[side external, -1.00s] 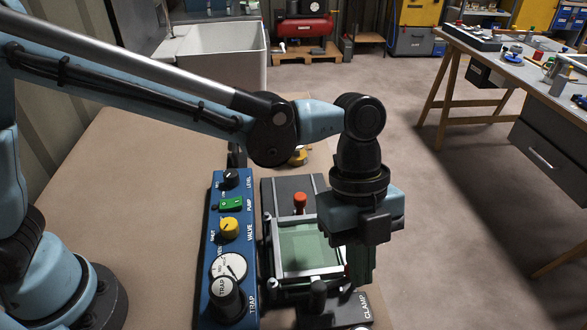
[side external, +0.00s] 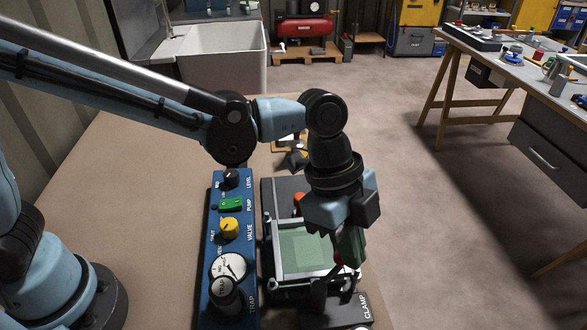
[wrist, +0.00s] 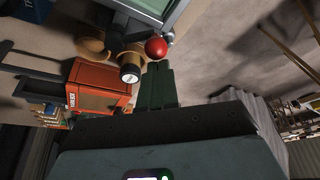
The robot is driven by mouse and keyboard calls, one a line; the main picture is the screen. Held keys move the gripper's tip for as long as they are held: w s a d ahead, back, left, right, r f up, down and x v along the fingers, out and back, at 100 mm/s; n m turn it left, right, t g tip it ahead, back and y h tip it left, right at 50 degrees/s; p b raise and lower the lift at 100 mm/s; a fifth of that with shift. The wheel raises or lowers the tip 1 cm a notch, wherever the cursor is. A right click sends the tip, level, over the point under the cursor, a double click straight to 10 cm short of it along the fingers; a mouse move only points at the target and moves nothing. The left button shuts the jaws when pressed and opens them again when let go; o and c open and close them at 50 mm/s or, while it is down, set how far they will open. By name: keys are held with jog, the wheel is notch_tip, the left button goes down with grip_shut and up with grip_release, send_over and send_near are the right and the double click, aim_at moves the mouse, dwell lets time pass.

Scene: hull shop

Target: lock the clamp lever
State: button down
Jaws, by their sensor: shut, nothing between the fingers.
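The clamp, a dark block marked CLAMP (side external: 347,309), lies at the near end of the green-windowed frame (side external: 302,250). A dark upright part (side external: 318,293) rises from it, probably the lever. A small red knob (side external: 338,258) shows beside my fingers, and a red ball (wrist: 156,47) appears close by my fingertips in the wrist view; it looks like the lever's knob. My gripper (side external: 356,262), with green fingers, is tilted over the frame's right near corner. Its fingers (wrist: 156,66) are shut together and empty. I cannot tell whether they touch the ball.
A blue panel (side external: 216,250) with knobs and a green switch stands left of the frame. Bare brown table (side external: 130,200) lies left of the panel. A workbench (side external: 500,65) stands apart at right.

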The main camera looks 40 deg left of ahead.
jog(key=a+n, duration=0.1)
jog(key=n, duration=0.1)
jog(key=n+t, duration=0.1)
jog(key=shift+w+a+n, duration=0.15)
jog(key=shift+a+n, duration=0.2)
jog(key=shift+n, duration=0.05)
jog(key=n, duration=0.1)
jog(key=a+n+t, duration=0.1)
jog(key=a+n, duration=0.1)
jog(key=shift+s+a+n+t+y, duration=0.25)
jog(key=shift+n+t+y, duration=0.05)
jog(key=shift+y, duration=0.1)
jog(key=shift+s+a, duration=0.15)
jog(key=shift+a, duration=0.1)
jog(key=w+d, duration=0.1)
jog(key=w+d+r, duration=0.1)
jog(key=w+d, duration=0.1)
jog(key=shift+r, duration=0.3)
jog(key=v, duration=1)
jog(key=shift+s+d, duration=0.2)
jog(key=shift+s, duration=0.2)
jog(key=shift+f, duration=0.1)
